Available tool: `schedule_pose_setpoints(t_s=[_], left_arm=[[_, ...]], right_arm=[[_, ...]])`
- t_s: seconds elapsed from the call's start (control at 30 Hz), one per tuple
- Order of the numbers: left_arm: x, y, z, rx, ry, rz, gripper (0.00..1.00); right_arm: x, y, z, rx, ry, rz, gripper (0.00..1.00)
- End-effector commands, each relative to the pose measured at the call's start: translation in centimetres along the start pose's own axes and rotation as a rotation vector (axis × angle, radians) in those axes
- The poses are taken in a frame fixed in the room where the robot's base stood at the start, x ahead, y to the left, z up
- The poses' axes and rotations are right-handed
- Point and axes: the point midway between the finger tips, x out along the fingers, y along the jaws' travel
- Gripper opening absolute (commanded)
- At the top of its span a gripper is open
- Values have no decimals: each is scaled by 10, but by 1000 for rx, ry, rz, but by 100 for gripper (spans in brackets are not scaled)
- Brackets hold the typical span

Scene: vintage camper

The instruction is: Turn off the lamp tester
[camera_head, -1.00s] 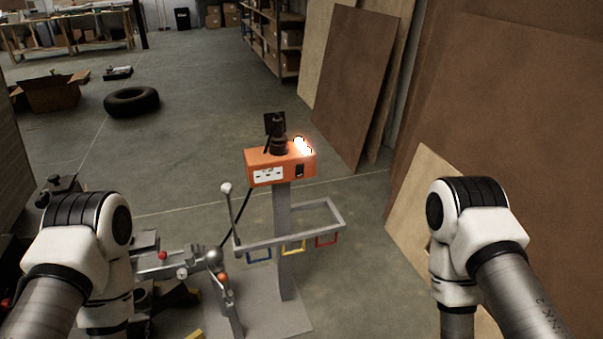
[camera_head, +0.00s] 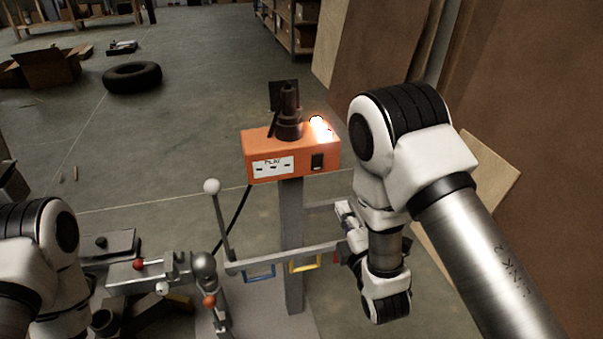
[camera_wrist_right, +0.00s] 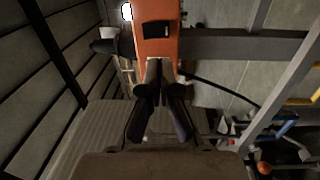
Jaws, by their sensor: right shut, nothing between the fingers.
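The lamp tester (camera_head: 262,143) is an orange box on a grey post, with a glowing lamp (camera_head: 317,124) on its top right. A black switch (camera_head: 317,161) sits on its front face, right of a white label. In the right wrist view the orange box (camera_wrist_right: 150,48) is at the top, with the black switch (camera_wrist_right: 157,30) on it. My right gripper (camera_head: 343,210) is shut and empty, below and right of the box. In the wrist view its fingertips (camera_wrist_right: 158,64) appear just below the switch; contact cannot be told.
A grey frame (camera_head: 270,258) with coloured hooks crosses the post, close to my right wrist. A white-knobbed lever (camera_head: 212,187) stands left of the post. Wooden boards (camera_head: 383,45) lean at the right. A tire (camera_head: 132,77) lies on open floor behind.

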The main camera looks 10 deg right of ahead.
Motion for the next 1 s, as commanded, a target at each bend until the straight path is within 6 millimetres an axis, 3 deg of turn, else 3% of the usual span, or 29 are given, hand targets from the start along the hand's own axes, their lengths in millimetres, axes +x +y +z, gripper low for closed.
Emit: schedule_pose_setpoints(t_s=[0.03, 0.1, 0.63, 0.77, 1.0], left_arm=[[17, 0, 0, 0, -1, 0, 40], [22, 0, 0, 0, -1, 0, 40], [21, 0, 0, 0, -1, 0, 40], [20, 0, 0, 0, -1, 0, 40], [18, 0, 0, 0, -1, 0, 40]], right_arm=[[2, -7, -3, -3, 8, 21, 0], [5, -3, -5, -6, 14, 39, 0], [15, 5, -6, -4, 14, 50, 0], [35, 7, -6, -4, 15, 53, 0], [87, 9, -6, -4, 14, 53, 0]])
